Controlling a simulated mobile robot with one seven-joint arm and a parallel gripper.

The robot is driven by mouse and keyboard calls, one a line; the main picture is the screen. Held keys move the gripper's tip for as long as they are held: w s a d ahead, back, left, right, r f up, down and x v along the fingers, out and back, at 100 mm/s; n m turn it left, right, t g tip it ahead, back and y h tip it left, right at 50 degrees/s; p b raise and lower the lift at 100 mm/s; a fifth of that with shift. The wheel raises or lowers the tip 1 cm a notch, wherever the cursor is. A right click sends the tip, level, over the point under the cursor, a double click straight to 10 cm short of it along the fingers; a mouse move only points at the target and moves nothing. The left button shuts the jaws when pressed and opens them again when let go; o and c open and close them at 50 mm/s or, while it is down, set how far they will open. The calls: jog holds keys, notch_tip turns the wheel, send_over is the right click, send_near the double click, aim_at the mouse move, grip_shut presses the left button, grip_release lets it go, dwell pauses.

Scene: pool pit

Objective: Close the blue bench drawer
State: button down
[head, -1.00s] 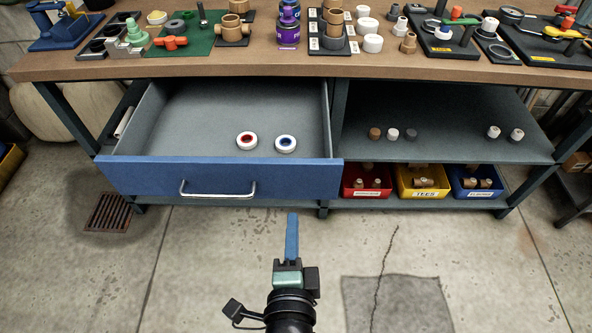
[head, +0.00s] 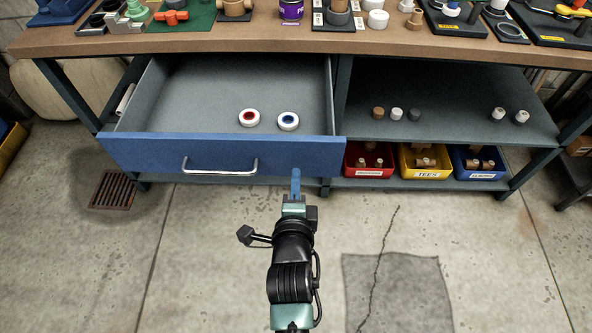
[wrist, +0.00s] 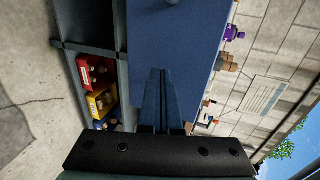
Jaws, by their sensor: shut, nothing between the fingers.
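The blue bench drawer (head: 225,155) is pulled out from under the left part of the workbench. Its silver bar handle (head: 220,168) is on the front panel. Two white rings, one with a red centre (head: 249,118) and one with a blue centre (head: 288,121), lie inside. My gripper (head: 295,175) is shut and empty, its blue fingers at the lower edge of the drawer front, right of the handle. In the wrist view, the fingers (wrist: 161,82) point at the blue drawer front (wrist: 172,40). I cannot tell whether they touch it.
The wooden bench top (head: 300,40) holds fittings and tools. Right of the drawer, an open shelf (head: 450,110) carries small fittings, above red (head: 368,172), yellow (head: 424,174) and blue bins (head: 478,176). A floor grate (head: 113,190) lies at left. The concrete in front is clear.

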jog(key=shift+w, duration=1.15)
